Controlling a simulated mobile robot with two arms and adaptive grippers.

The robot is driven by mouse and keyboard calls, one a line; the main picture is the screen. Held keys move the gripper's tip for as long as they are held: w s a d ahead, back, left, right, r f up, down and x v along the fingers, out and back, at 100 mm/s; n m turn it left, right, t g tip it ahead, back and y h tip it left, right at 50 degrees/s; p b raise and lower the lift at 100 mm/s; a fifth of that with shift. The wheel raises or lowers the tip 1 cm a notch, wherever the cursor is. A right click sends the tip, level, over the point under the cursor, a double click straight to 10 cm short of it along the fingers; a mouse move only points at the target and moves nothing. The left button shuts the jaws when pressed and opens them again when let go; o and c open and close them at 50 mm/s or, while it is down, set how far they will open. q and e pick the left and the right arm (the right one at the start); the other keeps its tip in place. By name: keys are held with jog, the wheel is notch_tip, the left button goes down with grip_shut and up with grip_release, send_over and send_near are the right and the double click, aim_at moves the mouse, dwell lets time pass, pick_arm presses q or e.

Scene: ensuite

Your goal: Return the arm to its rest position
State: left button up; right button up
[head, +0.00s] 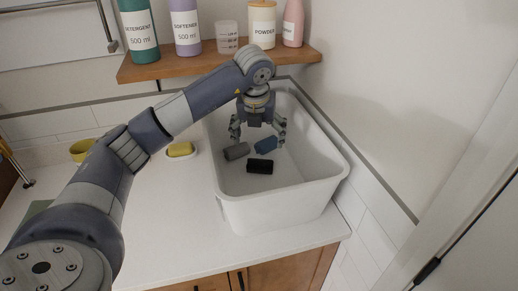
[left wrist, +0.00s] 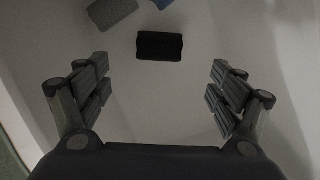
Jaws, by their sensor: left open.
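My left arm reaches in from the left, and its gripper (head: 257,136) hangs down inside the white basin (head: 280,212). The gripper is open, with its two fingers spread apart. In the left wrist view the open fingers (left wrist: 160,95) have nothing between them but the pale basin surface. A black rolled item (head: 260,166) lies on the basin floor and also shows ahead of the fingers in the left wrist view (left wrist: 160,46). A grey roll (head: 236,151) and a blue roll (head: 266,145) lie near it, close to the fingertips in the head view. My right gripper is not in view.
A wooden shelf (head: 170,68) above holds a detergent bottle (head: 139,32), a softener bottle (head: 186,28), a measuring cup (head: 227,38), a powder container (head: 262,26) and a pink bottle (head: 293,22). The counter (head: 170,215) in front is clear.

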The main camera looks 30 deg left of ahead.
pick_arm(q)
jog(key=shift+s+r, duration=0.15)
jog(key=shift+r, duration=0.2)
dwell(0.3)
